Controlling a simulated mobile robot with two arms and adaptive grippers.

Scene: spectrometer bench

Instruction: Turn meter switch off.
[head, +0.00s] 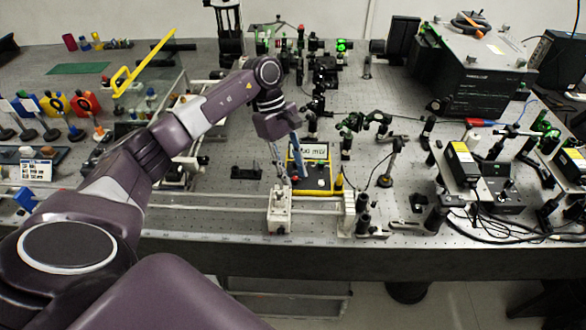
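The meter (318,177) is a yellow-edged box with a dark face and a pale display (313,151) at its far side. It lies on the bench near the middle of the head view. My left gripper (288,176) points down at the meter's left near side, with its fingers in front of part of the meter. I cannot tell whether the fingertips touch it or how far apart they are. The meter's switch is too small to make out, and its position is not clear. My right gripper is not in view.
A white block (279,212) on a rail stands just in front of the meter. Optical mounts (365,125) stand behind and right of it. A large black instrument (470,75) is at the back right. Cables and a yellow-faced box (459,160) crowd the right.

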